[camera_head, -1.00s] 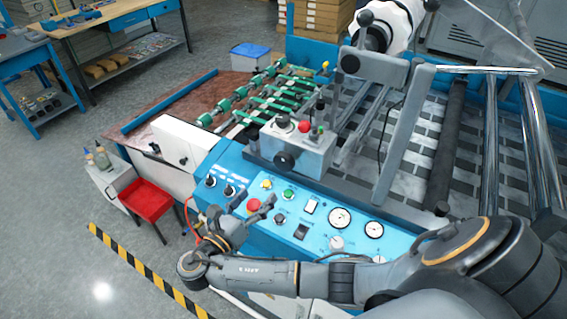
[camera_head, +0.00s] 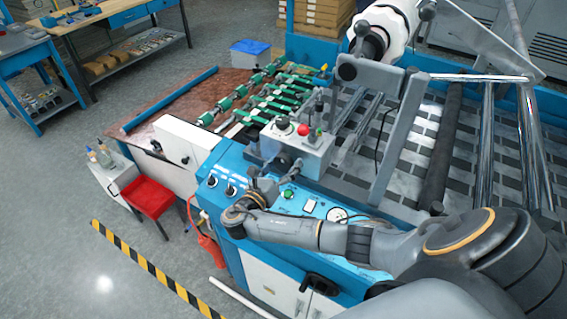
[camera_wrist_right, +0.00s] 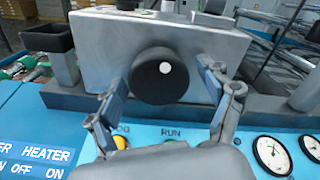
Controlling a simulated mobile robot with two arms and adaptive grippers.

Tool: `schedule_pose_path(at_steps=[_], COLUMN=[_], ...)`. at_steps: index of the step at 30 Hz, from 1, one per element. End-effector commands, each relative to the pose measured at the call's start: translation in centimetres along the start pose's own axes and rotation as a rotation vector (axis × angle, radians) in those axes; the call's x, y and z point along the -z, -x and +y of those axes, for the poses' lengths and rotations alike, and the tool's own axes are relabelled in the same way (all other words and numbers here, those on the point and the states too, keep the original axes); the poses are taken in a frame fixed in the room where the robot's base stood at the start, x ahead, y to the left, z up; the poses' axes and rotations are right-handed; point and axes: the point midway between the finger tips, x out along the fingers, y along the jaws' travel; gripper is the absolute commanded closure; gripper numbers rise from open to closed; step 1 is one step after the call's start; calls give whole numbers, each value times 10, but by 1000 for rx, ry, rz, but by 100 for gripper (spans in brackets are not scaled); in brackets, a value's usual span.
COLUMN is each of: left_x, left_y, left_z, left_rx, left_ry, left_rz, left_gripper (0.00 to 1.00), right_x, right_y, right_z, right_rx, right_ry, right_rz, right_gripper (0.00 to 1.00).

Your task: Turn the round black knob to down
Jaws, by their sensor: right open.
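The round black knob (camera_wrist_right: 159,76) sits on the front of a grey metal box (camera_wrist_right: 95,45). A white dot shows on the knob's face, right of its centre and a little above the middle. My right gripper (camera_wrist_right: 164,88) is open in the right wrist view, with one finger on each side of the knob. I cannot tell whether the fingers touch it. In the head view the gripper (camera_head: 273,170) is in front of the box (camera_head: 308,150), and it partly hides the knob. My left gripper is not in view.
The blue control panel (camera_head: 262,182) lies below the box, with gauges (camera_wrist_right: 271,155) and buttons. A red button (camera_head: 303,129) stands on top of the box. Metal rollers (camera_head: 487,140) are at right. A red stool (camera_head: 148,197) stands at left.

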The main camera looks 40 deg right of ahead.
Motion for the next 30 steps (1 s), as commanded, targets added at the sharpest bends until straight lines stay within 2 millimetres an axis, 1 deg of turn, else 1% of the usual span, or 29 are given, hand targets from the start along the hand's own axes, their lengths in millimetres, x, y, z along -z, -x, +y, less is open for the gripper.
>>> schedule_pose_path(at_steps=[6, 14, 23, 30], left_x=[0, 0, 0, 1], left_y=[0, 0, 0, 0], left_z=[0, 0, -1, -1], left_rx=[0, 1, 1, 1], left_ry=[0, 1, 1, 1], left_rz=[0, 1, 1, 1], left_gripper=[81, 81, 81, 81], right_x=[0, 0, 0, 0], right_y=[0, 0, 0, 0], right_z=[0, 0, 0, 1], right_rx=[0, 0, 0, 0], right_ry=[0, 0, -25, -146], right_rz=[0, 0, -1, 0], right_gripper=[20, 73, 74, 74])
